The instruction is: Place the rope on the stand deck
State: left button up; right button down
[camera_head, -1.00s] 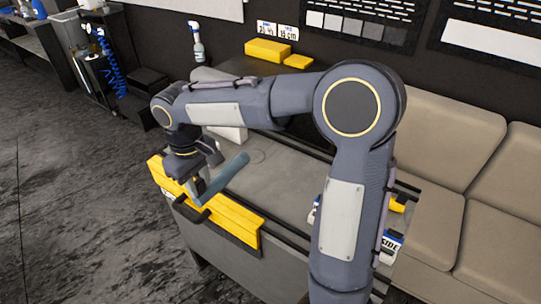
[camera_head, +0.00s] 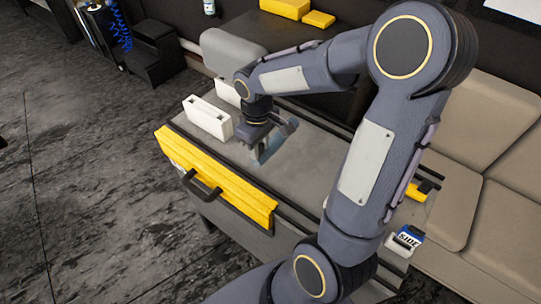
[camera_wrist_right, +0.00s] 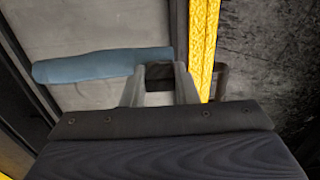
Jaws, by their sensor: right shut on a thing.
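The rope shows as a smooth blue-grey, rod-like piece (camera_head: 271,152) at my right gripper (camera_head: 258,152), over the grey stand deck (camera_head: 310,143). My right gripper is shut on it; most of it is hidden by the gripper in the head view. In the right wrist view the rope (camera_wrist_right: 90,65) sticks out to the left from between the fingertips (camera_wrist_right: 158,75), above the grey deck surface (camera_wrist_right: 60,25). I cannot tell whether it touches the deck. My left gripper is not in view.
A yellow panel with a dark handle (camera_head: 225,183) runs along the deck's front edge. A white box (camera_head: 208,118) stands on the deck's left end. A beige sofa (camera_head: 500,130) stands behind.

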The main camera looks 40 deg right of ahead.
aim_at(267, 154)
jog(key=shift+s+d+f, duration=0.25)
jog(key=shift+d+f, duration=0.2)
jog(key=shift+f, duration=0.2)
jog(key=shift+s+d+f, duration=0.25)
jog(key=shift+d+f, duration=0.2)
jog(key=shift+f, duration=0.15)
jog(key=f, duration=0.3)
jog(key=shift+s+d+f, duration=0.1)
jog(key=shift+s+d, duration=0.15)
jog(key=shift+d, duration=0.05)
jog(key=shift+f, duration=0.35)
jog(key=shift+f, duration=0.1)
jog(key=c, duration=1.1)
grip_release()
